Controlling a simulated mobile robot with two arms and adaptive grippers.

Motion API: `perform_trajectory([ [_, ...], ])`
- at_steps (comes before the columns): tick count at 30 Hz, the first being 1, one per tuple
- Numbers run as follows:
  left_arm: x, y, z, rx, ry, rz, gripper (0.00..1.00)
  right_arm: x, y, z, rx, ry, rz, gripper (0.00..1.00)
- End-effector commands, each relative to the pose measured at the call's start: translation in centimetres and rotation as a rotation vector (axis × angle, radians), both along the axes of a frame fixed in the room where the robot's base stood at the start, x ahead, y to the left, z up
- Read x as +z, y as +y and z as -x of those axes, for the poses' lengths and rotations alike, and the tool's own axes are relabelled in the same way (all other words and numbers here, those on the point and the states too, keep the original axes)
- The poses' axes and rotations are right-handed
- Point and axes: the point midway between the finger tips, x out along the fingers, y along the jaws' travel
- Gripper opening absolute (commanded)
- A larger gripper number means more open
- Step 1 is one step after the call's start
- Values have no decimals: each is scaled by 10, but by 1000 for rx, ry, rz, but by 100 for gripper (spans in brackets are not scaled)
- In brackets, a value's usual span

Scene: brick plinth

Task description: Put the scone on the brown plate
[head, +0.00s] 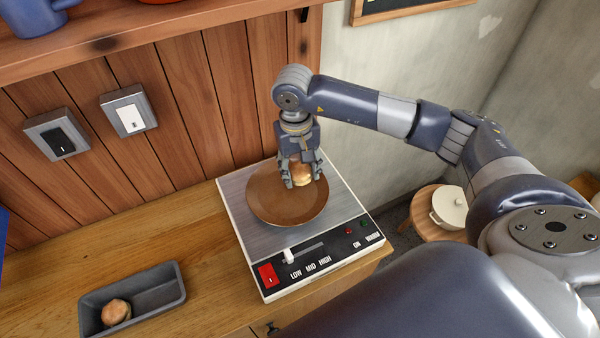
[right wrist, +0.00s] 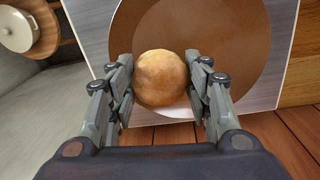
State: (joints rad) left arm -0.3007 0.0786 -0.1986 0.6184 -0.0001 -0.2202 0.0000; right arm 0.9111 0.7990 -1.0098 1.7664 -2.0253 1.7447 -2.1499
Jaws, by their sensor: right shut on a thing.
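A round golden scone (right wrist: 162,78) is held between the fingers of my right gripper (head: 299,178), which also shows in the right wrist view (right wrist: 161,90). The brown plate (head: 268,203) is a round, shallow dish on top of the warmer; it also shows in the right wrist view (right wrist: 222,30). The gripper points down over the right part of the plate, with the scone over it. I cannot tell whether the scone touches the plate. In the head view the fingers partly hide the scone (head: 302,174). My left gripper is not in view.
The plate sits on a warmer (head: 236,212) with a red switch and a slider. A grey tray (head: 165,292) at the lower left holds another bun (head: 116,311). A white pot (head: 449,207) stands on a round stool at right. A shelf runs along the top left.

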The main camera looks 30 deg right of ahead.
Motion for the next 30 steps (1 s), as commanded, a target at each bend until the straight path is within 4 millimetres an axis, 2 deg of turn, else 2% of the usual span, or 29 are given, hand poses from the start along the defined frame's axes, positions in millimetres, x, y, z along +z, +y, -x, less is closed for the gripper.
perform_trajectory([
  [8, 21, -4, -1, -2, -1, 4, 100, -30, 0, 0, -1, 3, 0, 25],
  [21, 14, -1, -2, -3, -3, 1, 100, -40, -1, 0, 0, 0, 1, 25],
  [22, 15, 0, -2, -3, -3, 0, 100, -39, -1, 0, 0, 0, 1, 50],
  [24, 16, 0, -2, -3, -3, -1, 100, -38, 0, 0, 0, 0, 1, 66],
  [30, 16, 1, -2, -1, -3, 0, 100, -38, 0, 0, -1, 1, 1, 66],
])
